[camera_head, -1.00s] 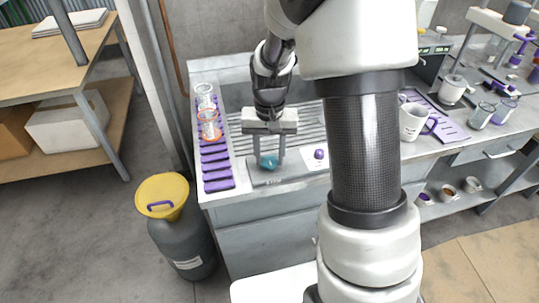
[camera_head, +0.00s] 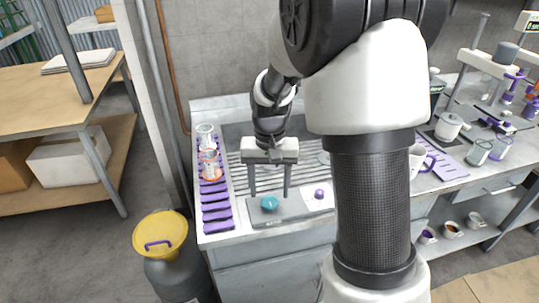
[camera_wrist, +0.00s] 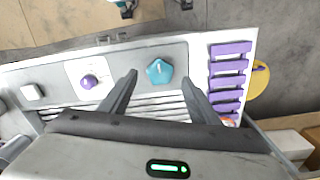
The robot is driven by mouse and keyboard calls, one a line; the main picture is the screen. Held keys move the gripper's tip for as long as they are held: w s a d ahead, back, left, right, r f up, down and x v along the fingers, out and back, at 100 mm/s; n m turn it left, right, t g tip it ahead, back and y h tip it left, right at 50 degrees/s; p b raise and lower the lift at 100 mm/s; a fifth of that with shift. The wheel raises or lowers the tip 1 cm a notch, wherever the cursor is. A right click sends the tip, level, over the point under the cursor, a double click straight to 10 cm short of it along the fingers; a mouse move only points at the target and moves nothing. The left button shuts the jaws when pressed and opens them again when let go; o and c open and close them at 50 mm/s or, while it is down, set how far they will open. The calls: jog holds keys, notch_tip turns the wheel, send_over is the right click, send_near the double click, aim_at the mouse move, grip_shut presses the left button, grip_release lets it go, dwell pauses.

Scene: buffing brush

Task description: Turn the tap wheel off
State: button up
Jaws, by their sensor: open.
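The tap wheel is a teal, lobed knob (camera_head: 269,203) on the grey front panel of the bench unit. In the wrist view the teal wheel (camera_wrist: 159,73) sits beyond and between the two fingertips, with a pale mark on its face. My gripper (camera_head: 270,194) is open above the panel, its fingers pointing down toward the wheel. In the wrist view my gripper (camera_wrist: 160,80) shows nothing held, and the fingers are apart from the wheel.
A purple knob (camera_head: 319,194) on a white plate is right of the wheel. A purple rack (camera_head: 216,212) with glasses stands left. A white mug (camera_head: 416,160) is on the right. A yellow-topped grey bin (camera_head: 160,232) stands on the floor at front left.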

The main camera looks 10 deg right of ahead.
aim_at(270, 202)
notch_tip(270, 202, up, 14)
jog(key=p, duration=0.1)
dwell(0.4)
